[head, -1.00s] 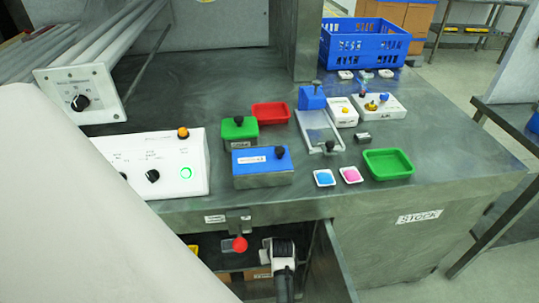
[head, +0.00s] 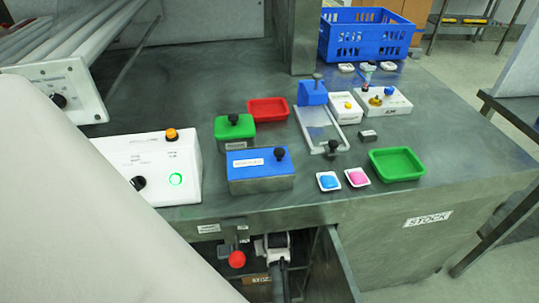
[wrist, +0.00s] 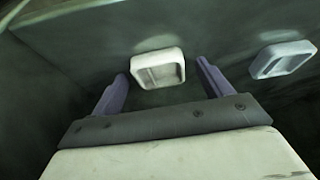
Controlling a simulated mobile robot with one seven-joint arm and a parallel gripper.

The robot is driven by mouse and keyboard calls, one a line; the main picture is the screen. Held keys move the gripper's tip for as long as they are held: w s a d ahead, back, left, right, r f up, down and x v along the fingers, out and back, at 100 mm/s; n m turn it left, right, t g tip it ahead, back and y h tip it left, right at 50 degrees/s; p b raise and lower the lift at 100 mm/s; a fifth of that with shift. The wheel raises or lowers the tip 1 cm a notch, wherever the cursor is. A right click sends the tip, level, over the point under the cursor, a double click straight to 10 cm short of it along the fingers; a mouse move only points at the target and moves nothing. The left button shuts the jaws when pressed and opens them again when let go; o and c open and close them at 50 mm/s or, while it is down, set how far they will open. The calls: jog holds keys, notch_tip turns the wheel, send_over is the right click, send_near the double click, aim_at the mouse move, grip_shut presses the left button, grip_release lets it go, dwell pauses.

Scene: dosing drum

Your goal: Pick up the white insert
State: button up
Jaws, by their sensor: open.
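In the wrist view, the white insert (wrist: 158,68) is a small rounded, shallow tray-like piece on a dark surface. My gripper (wrist: 163,80) is open, with its two purple fingers on either side of the insert's near part. The insert lies between and slightly beyond the fingertips; I cannot tell whether they touch it.
A second, blue-grey insert (wrist: 283,60) lies to the right in the wrist view. The counter above (head: 330,195) holds boxes and trays.

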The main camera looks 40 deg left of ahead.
jog(key=shift+r, duration=0.15)
jog(key=c, duration=1.1)
jog(key=shift+o, duration=0.2)
jog(key=shift+r, duration=0.1)
